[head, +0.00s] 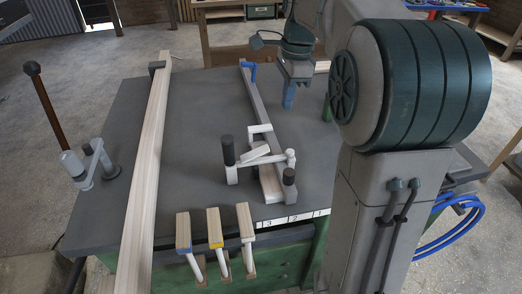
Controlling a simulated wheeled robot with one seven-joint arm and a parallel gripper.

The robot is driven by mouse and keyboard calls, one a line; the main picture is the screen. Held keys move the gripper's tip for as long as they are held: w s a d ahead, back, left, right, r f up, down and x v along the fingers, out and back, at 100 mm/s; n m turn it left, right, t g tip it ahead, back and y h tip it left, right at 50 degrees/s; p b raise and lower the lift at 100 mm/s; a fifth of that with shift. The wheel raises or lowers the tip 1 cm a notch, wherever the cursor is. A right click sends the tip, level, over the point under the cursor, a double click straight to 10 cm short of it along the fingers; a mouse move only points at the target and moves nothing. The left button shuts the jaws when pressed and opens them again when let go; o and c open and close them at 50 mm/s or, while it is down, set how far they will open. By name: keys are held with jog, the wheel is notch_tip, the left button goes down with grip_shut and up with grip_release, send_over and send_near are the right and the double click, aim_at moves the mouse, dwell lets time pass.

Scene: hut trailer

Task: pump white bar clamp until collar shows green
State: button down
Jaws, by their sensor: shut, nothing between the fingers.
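The white bar clamp (257,153) lies on the dark grey workbench, right of the middle. Its white head and lever parts sit at the near end of a long grey bar (262,100), with a blue piece (249,71) at the far end. A black upright grip (228,150) and a dark knob (289,177) stand on either side of the head. I cannot make out a green collar. My gripper (289,100) points down beyond and right of the clamp head, apart from it. Its blue fingers are shut and empty.
A long wooden board (149,165) lies along the bench's left part. A grey fixture (94,162) and a dark-knobbed brown lever (45,102) stand at the left edge. Bare bench top (195,130) lies between board and clamp.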

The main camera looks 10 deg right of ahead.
jog(key=s+a+f+n, duration=0.1)
jog(key=s+f+n, duration=0.2)
jog(key=s+n, duration=0.3)
jog(key=s+a+f+n+t, duration=0.1)
jog(key=s+f+n, duration=0.3)
jog(key=s+n, duration=0.2)
jog(key=s+a+f+n+t+h, duration=0.1)
jog(key=s+a+f+n, duration=0.1)
jog(key=s+f+n, duration=0.2)
jog(key=s+n, duration=0.2)
jog(key=s, duration=0.2)
jog(key=shift+s, duration=0.35)
jog(key=shift+a+f, duration=0.1)
